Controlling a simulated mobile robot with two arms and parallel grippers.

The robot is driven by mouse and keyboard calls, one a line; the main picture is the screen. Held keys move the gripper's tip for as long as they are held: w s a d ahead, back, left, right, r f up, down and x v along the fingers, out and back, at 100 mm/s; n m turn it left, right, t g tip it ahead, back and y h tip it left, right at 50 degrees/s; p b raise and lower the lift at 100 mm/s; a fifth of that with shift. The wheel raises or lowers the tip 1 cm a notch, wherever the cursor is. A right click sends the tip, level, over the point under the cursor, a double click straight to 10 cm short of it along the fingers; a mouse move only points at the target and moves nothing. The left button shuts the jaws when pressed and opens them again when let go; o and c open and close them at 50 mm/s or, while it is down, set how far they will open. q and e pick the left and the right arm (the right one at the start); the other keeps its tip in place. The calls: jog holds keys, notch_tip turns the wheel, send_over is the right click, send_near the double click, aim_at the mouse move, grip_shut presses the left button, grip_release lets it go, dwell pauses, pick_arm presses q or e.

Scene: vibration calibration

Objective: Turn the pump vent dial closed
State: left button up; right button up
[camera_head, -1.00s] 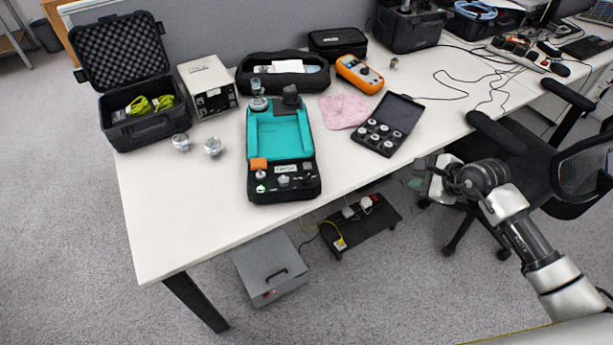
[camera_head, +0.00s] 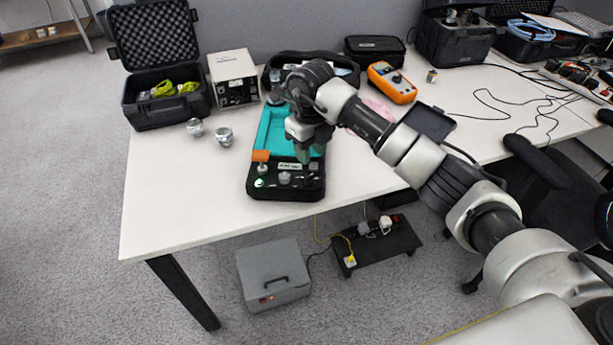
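The pump (camera_head: 255,181) is a black unit with a teal tray (camera_head: 268,137) on the white table. Its near panel carries an orange block (camera_head: 261,155), a white label and several small knobs. A silver knob (camera_head: 284,177) sits in the middle of this panel; I cannot tell which knob is the vent dial. My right gripper (camera_head: 303,153) points down over the right side of the teal tray, close to the panel, and hides part of both. Its fingers are too small and dark to show whether they are open or shut. My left gripper is not in view.
An open black case (camera_head: 160,112) and a white box instrument (camera_head: 233,78) stand behind left. Two metal cylinders (camera_head: 224,136) stand left of the pump. An orange multimeter (camera_head: 391,82) lies behind right. My arm covers much of the table's right part; the front left is clear.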

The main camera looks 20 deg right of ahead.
aim_at(310, 176)
notch_tip(310, 176, down, 9)
jog(key=shift+r, duration=0.15)
jog(key=c, duration=0.6)
